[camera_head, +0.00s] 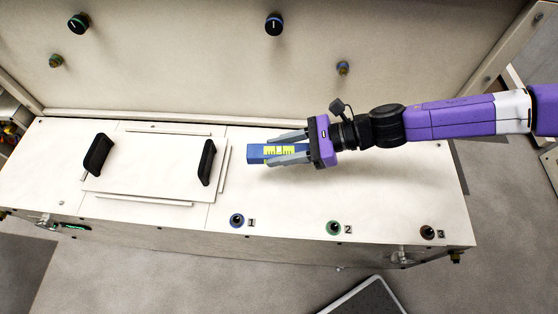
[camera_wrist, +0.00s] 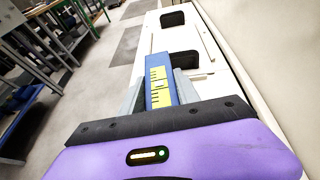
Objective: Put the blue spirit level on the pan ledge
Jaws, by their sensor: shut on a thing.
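The blue spirit level (camera_head: 256,153) has a yellow marked face. It lies between the fingers of my gripper (camera_head: 279,151), which is shut on it. In the head view they are over the white top of the bench (camera_head: 330,190), to the right of the lidded panel; I cannot tell how far above the surface. In the wrist view the level (camera_wrist: 159,88) points away from my gripper (camera_wrist: 160,95), with a grey finger on each side. I cannot tell for certain which part is the pan ledge.
A white lid plate (camera_head: 150,170) with two black handles (camera_head: 97,153) (camera_head: 207,162) sits on the left of the bench top. Numbered knobs (camera_head: 237,220) line the front edge. A back panel (camera_head: 180,60) with knobs rises behind. The bench top's right part is clear.

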